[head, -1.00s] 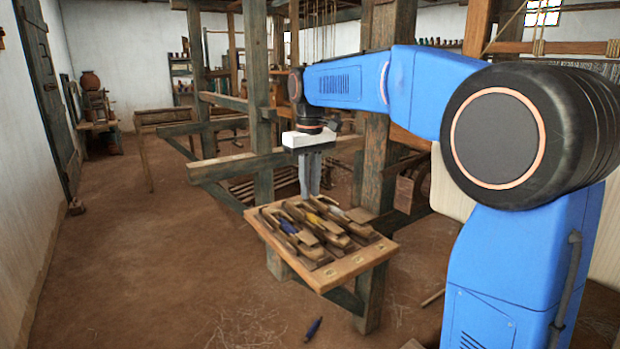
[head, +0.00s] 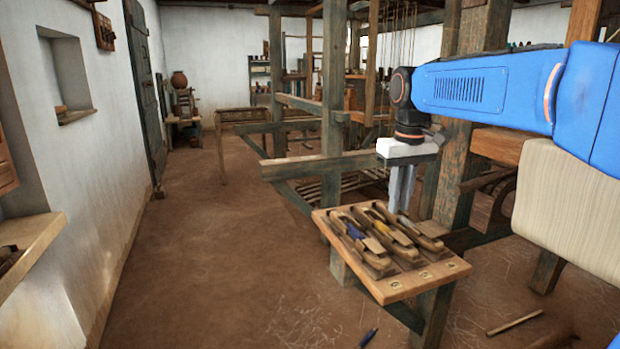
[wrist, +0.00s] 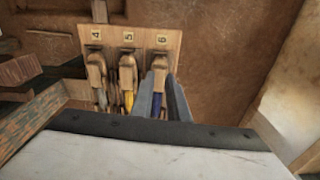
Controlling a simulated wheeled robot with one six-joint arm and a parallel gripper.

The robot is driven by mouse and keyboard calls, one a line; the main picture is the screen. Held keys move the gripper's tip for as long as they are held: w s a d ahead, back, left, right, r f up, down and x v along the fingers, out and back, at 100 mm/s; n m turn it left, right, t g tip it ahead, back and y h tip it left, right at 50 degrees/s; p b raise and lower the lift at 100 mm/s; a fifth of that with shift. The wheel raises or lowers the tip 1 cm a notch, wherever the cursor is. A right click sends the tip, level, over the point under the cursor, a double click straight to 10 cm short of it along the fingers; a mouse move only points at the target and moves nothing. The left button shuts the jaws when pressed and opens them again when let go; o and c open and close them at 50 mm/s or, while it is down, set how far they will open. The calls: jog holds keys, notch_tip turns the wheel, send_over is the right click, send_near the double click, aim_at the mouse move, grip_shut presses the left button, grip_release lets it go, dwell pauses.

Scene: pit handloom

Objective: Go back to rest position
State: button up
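My gripper (head: 400,207) hangs from the white wrist block with its two grey fingers pointing down. In the head view the fingertips appear near the far edge of a wooden rack (head: 440,271) and partly overlap it. In the wrist view the fingers (wrist: 162,98) stand apart with a gap between them, and I see nothing held. Several wooden shuttles lie side by side on the rack. A blue-wound shuttle (head: 372,242) and a yellow-wound shuttle (head: 400,231) stand out. In the wrist view the blue one shows between the fingers, beside label 6.
A loom frame of timber posts (head: 335,80) stands behind the rack. A blue-dark object (head: 368,338) and a stick (head: 515,322) lie on the floor. A wall ledge (head: 30,240) juts out at the left. The earth floor (head: 220,240) in between is open.

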jog(key=s+d+f+m+t, duration=0.1)
jog(key=s+d+f+t, duration=0.1)
jog(key=s+f, duration=0.7)
jog(key=s+d+f+m+t, duration=0.1)
jog(key=s+d+f+t, duration=0.1)
jog(key=s+f, duration=0.7)
jog(key=s+d, duration=0.1)
jog(key=s, duration=0.7)
jog(key=shift+s+m, duration=0.4)
